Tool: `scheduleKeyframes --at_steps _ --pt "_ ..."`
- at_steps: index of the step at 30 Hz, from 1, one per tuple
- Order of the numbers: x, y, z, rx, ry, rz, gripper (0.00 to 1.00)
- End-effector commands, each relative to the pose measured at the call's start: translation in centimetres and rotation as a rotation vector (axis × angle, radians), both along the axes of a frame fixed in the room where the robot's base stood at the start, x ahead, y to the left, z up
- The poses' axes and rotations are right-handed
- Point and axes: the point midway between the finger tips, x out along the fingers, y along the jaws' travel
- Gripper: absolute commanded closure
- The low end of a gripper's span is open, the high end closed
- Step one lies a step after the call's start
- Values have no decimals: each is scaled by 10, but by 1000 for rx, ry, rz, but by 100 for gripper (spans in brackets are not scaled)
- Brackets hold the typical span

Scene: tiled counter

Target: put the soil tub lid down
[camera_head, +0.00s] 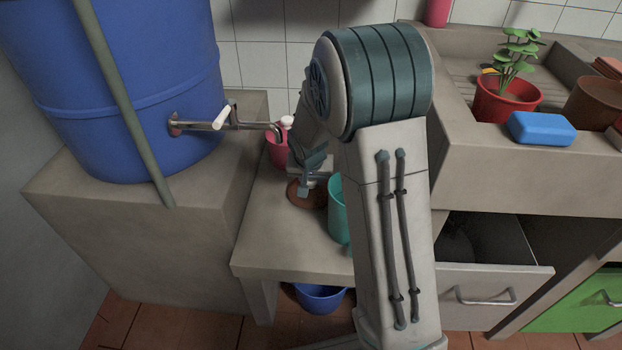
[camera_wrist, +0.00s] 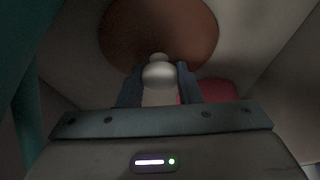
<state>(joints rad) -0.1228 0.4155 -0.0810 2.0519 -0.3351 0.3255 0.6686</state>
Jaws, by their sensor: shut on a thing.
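The soil tub lid looks like a brown round disc (camera_wrist: 160,25) with a pale knob (camera_wrist: 158,73) in the wrist view. My gripper (camera_wrist: 158,85) is shut on this knob, one dark finger on each side. In the head view the lid (camera_head: 300,198) shows below my gripper (camera_head: 305,184), at the low grey counter. My arm and gripper hide part of it. I cannot tell whether the lid touches the counter or hangs just above it.
A teal container (camera_head: 337,212) stands close right of the lid. A pink bottle (camera_head: 277,152) with a white top is behind it, near the tap (camera_head: 230,122) of the blue barrel (camera_head: 130,80). The counter's front part (camera_head: 285,250) is clear. An open drawer (camera_head: 490,280) is at right.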

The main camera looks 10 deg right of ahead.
Motion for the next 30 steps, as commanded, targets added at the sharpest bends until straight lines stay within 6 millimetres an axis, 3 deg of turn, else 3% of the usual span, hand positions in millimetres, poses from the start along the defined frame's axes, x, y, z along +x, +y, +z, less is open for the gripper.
scheduleKeyframes --at_steps 3,4,6,17,30 --pt "0 0 -4 0 0 0 92" --pt "0 0 -3 0 0 0 63" --pt "0 0 -3 0 0 0 47" --pt "0 0 2 0 0 0 47" --pt "-24 8 65 0 -1 2 47"
